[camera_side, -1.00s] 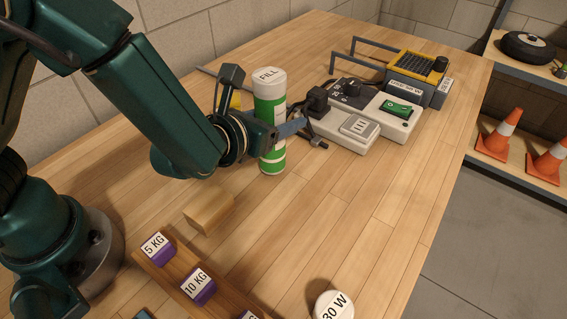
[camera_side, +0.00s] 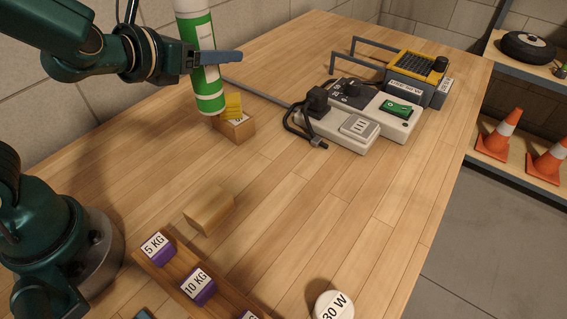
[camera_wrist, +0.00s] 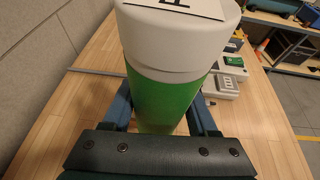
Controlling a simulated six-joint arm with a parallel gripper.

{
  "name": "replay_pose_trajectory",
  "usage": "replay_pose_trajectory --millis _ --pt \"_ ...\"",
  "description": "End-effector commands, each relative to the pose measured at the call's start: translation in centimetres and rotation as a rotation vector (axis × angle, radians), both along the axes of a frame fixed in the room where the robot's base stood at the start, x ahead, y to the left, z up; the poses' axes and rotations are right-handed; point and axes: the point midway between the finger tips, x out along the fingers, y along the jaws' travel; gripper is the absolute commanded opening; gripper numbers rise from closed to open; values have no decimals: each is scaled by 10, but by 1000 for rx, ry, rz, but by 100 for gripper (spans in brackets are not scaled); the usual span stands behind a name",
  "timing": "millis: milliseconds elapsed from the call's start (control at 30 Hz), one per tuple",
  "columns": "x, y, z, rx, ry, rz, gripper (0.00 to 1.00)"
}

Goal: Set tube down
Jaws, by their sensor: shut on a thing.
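The tube (camera_side: 207,75) is a tall white and green cylinder. My gripper (camera_side: 222,60) is shut on it and holds it upright or nearly so, raised above the table (camera_side: 300,210). Its lower end shows in front of a small wooden box with a yellow block, close to that box in the side view. In the wrist view the tube (camera_wrist: 172,70) fills the middle between my two fingers, with its white cap and part of a label at the top. The tube's top is cut off in the side view.
The small wooden box (camera_side: 235,130) stands under the tube's lower end. A power strip (camera_side: 350,118) with a black plug and a yellow-topped unit (camera_side: 415,75) stand to the right. A wooden block (camera_side: 209,210) and a weight rack (camera_side: 190,272) are in front. The middle right table is clear.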

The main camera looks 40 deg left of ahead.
Motion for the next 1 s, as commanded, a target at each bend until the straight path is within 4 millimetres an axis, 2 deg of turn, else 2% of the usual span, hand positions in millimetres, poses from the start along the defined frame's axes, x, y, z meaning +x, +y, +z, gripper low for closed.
replay_pose_trajectory --millis 167,367,467,567,700,800,900,1000 --pt "5 11 10 -4 -7 81 0" --pt "14 36 22 -3 -6 283 0" --pt "15 59 25 0 -2 474 0" --pt "8 82 21 5 2 692 0" --pt "-15 107 4 8 6 1012 0" --pt "-39 117 -11 9 5 1247 0" --pt "-65 119 -27 9 4 1485 0" --pt "-94 112 -44 9 3 1737 0"
